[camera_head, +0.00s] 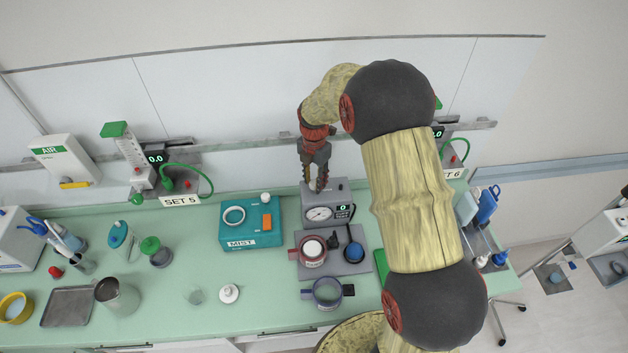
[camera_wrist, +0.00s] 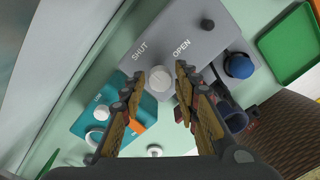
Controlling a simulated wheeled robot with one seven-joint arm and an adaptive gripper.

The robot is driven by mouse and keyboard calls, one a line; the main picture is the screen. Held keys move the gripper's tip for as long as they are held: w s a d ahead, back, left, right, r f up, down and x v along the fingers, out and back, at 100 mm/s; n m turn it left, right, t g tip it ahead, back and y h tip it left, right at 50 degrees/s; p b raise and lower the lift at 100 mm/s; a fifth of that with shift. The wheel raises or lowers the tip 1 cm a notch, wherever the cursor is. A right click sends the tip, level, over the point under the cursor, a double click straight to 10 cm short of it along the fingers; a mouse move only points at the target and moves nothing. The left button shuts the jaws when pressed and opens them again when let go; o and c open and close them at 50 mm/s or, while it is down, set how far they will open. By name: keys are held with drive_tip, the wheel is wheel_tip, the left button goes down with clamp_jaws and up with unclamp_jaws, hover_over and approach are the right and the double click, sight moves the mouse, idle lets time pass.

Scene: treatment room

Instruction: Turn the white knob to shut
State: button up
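The white knob (camera_wrist: 160,82) shows in the wrist view on a grey box (camera_wrist: 185,35), beside the printed words SHUT and OPEN. My gripper (camera_wrist: 161,73) is open, with one fingertip on each side of the knob. There appears to be a gap on both sides, but I cannot tell how high the tips are above the box. No pointer mark shows clearly on the knob. In the head view my gripper (camera_head: 319,190) points down at the top of the grey box (camera_head: 342,197), which has a round gauge and a small display. The knob is hidden there.
The teal MIST box (camera_head: 250,235) stands close left of the grey box. In front are a red-rimmed jar (camera_head: 312,263), a blue round piece (camera_head: 354,252) and a dark blue jar (camera_head: 327,302). A green tray (camera_wrist: 290,45) lies nearby. The wall rail (camera_head: 240,145) runs behind.

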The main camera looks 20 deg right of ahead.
sight(314, 183)
drive_tip(key=shift+o, duration=1)
wheel_tip(314, 183, up, 12)
idle(0.3)
